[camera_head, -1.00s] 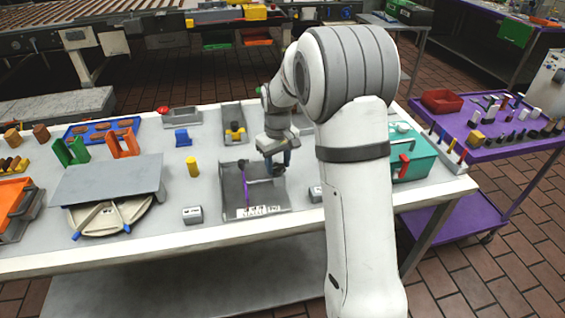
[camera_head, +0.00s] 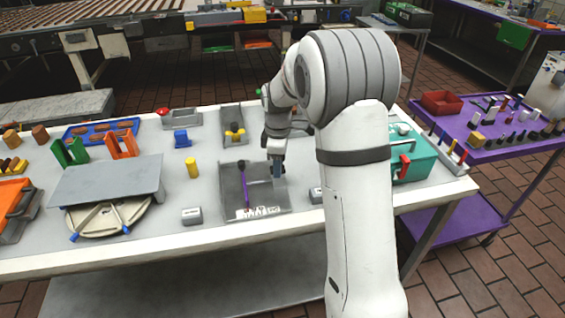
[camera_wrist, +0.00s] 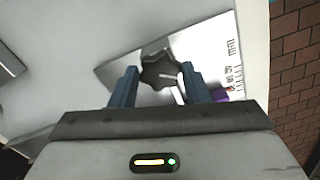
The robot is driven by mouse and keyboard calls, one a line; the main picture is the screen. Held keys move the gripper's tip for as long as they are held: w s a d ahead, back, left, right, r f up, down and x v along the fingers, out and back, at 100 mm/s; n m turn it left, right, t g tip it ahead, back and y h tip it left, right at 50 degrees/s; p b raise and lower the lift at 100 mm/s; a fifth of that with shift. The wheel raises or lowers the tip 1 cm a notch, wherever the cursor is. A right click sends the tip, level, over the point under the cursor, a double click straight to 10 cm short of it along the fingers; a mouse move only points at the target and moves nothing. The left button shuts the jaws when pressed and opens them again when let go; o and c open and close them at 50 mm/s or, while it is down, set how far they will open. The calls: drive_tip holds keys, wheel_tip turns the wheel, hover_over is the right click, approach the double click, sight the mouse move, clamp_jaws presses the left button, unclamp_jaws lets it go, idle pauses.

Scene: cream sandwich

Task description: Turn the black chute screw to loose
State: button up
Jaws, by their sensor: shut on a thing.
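The black chute screw (camera_wrist: 160,70) has a star-shaped knob and sits between the two blue fingers of my gripper (camera_wrist: 160,90) in the wrist view. My gripper is shut on this knob. In the head view my gripper (camera_head: 277,176) points down over the right part of the grey chute tray (camera_head: 268,203), and its fingers hide the knob there. The tray has a white marked label (camera_head: 258,212) at its front. A purple rod (camera_head: 245,190) with a dark top stands in the left part of the tray, apart from my gripper.
A yellow cylinder (camera_head: 192,168) and a small grey block (camera_head: 192,216) stand left of the tray. Another grey block (camera_head: 316,195) is close on its right. A teal box with a red handle (camera_head: 420,160) stands farther right. Bare table lies in front of the tray.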

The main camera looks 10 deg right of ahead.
drive_tip(key=shift+s+d+f+n, duration=0.15)
drive_tip(key=shift+n, duration=0.55)
drive_tip(key=o, duration=0.7)
drive_tip(key=shift+d, duration=0.1)
drive_tip(key=shift+o, duration=1.3)
drive_tip(key=shift+r, duration=0.3)
wheel_tip(320, 180, up, 8)
drive_tip(key=shift+f, duration=0.25)
